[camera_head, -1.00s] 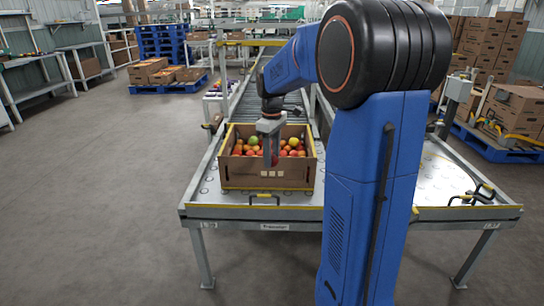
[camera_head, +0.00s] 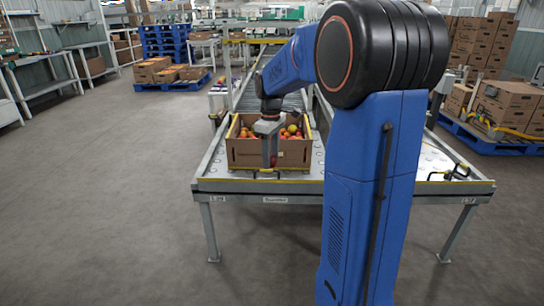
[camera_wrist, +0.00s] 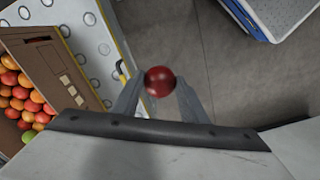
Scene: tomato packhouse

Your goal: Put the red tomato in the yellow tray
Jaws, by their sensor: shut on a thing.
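A red tomato (camera_wrist: 160,81) is held between the two fingertips of my gripper (camera_wrist: 158,92) in the wrist view. Bare grey floor lies beneath it in that view. In the head view my gripper (camera_head: 270,150) hangs in front of the cardboard box, and the red tomato (camera_head: 273,161) shows small at its tips. The cardboard box (camera_head: 245,152) holds many tomatoes and stands on the metal table; it also shows at the left of the wrist view (camera_wrist: 47,68). I cannot make out a yellow tray in either view.
The metal roller table (camera_head: 330,186) has a yellow front edge and stands ahead of me. Blue pallets with boxes (camera_head: 490,140) are at the right. A blue-edged object (camera_wrist: 250,20) shows at the wrist view's top right. The floor (camera_head: 110,210) at left is clear.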

